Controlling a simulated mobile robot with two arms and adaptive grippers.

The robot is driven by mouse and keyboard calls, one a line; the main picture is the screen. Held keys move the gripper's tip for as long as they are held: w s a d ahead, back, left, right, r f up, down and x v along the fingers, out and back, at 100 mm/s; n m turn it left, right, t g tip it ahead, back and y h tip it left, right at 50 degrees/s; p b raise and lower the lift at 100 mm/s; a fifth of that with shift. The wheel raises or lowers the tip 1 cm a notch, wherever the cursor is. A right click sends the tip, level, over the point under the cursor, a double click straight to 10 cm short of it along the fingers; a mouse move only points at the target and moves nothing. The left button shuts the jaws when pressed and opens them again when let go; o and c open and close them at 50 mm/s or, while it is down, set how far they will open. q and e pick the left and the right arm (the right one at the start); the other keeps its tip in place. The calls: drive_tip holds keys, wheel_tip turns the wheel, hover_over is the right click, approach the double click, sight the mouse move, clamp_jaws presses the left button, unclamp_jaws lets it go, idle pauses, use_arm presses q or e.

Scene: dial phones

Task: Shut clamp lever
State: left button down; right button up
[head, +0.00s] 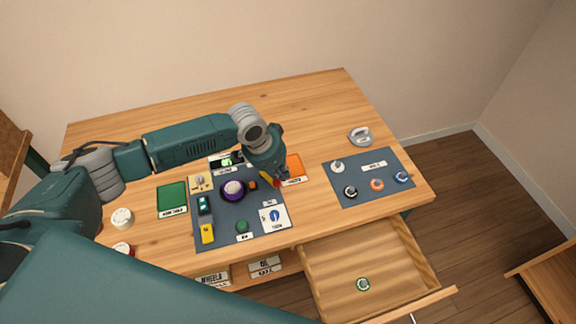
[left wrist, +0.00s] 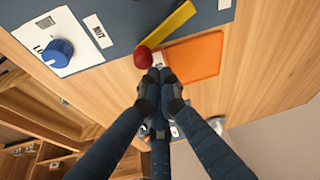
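The clamp lever is a yellow bar (head: 265,177) with a red ball knob (head: 276,183) at its end, at the right edge of the dark mat. In the left wrist view the yellow bar (left wrist: 172,22) slants down to the red knob (left wrist: 143,58). My left gripper (left wrist: 159,74) has its fingertips drawn together, empty, just beside the knob; I cannot tell whether they touch it. In the head view my left gripper (head: 281,181) covers part of the lever and its base. My right gripper is not in view.
An orange pad (head: 294,167) lies right of the lever. The dark mat (head: 262,203) carries a purple dial (head: 232,190), a blue knob on a white card (head: 274,217) and other controls. A second mat (head: 360,193) lies right. An open drawer (head: 335,275) juts out in front.

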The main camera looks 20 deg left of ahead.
use_arm(q)
drive_tip(key=shift+w+d+f, duration=0.1)
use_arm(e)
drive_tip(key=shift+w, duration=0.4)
use_arm(q)
drive_tip(key=shift+s+m, duration=0.4)
drive_tip(key=shift+m, duration=0.2)
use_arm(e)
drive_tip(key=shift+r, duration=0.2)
use_arm(q)
drive_tip(key=shift+s+a+m+g+h+p, duration=0.35)
drive_tip(key=shift+s+m, duration=0.25)
drive_tip(key=shift+m, duration=0.4)
drive_tip(key=s+a+m, duration=0.1)
drive_tip(key=m, duration=0.1)
drive_tip(key=s+m+g+b, duration=0.1)
drive_tip(key=m, duration=0.1)
drive_tip(key=shift+a+h, duration=0.35)
drive_tip(key=shift+s+a+m+g, duration=0.25)
drive_tip(key=shift+s+m+g, duration=0.1)
drive_tip(key=shift+m, duration=0.45)
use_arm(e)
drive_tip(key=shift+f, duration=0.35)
use_arm(q)
drive_tip(key=shift+w, duration=0.15)
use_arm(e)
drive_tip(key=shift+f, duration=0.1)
